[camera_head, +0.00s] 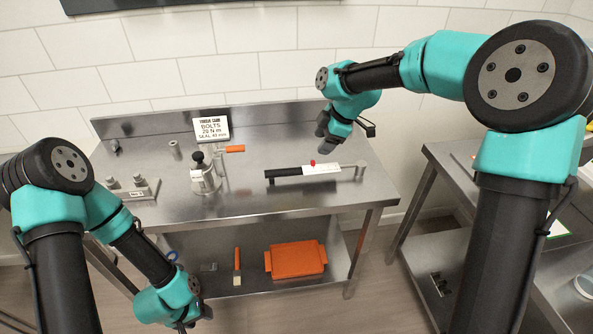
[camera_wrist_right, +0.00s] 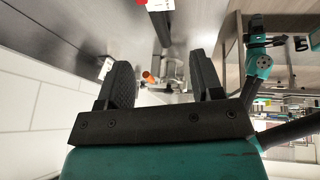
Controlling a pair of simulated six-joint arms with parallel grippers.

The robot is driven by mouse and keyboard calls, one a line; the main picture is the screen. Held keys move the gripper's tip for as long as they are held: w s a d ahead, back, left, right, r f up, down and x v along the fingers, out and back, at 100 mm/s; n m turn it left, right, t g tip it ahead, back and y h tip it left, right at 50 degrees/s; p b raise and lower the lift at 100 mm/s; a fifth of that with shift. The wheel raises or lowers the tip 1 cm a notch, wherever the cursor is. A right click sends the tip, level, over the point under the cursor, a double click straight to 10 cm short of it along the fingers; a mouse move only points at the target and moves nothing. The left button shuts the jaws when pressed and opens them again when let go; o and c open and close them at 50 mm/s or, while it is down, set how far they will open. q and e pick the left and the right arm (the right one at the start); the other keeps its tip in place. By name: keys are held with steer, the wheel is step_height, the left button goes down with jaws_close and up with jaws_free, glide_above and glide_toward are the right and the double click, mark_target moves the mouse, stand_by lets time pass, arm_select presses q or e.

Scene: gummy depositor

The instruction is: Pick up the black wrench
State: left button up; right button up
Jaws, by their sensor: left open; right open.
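The black wrench (camera_head: 284,173) lies on the steel table in the head view, with a black handle to the left, a white labelled middle, a red button and a silver head to the right. Its black handle (camera_wrist_right: 162,28) shows at the top of the right wrist view. My right gripper (camera_head: 328,126) is open and empty, above the table behind the wrench and apart from it. It also shows in the right wrist view (camera_wrist_right: 163,78). My left gripper (camera_head: 186,318) is low in front of the table, at the bottom of the head view, away from the wrench.
A metal depositor-like fixture (camera_head: 205,178) stands left of the wrench, with an orange-handled tool (camera_head: 234,149) behind it. A small block with bolts (camera_head: 133,189) is at the left. A sign (camera_head: 211,124) stands at the back. An orange tray (camera_head: 297,260) is on the lower shelf.

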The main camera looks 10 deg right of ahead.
steer(key=shift+w+a+r+n, duration=0.15)
steer(key=shift+w+r+n, duration=0.15)
steer(key=shift+w+r, duration=0.25)
steer(key=shift+s, duration=0.15)
glide_toward(299, 168)
steer(key=x, duration=0.6)
steer(key=shift+a+f, duration=0.1)
steer(key=shift+x, duration=2.65)
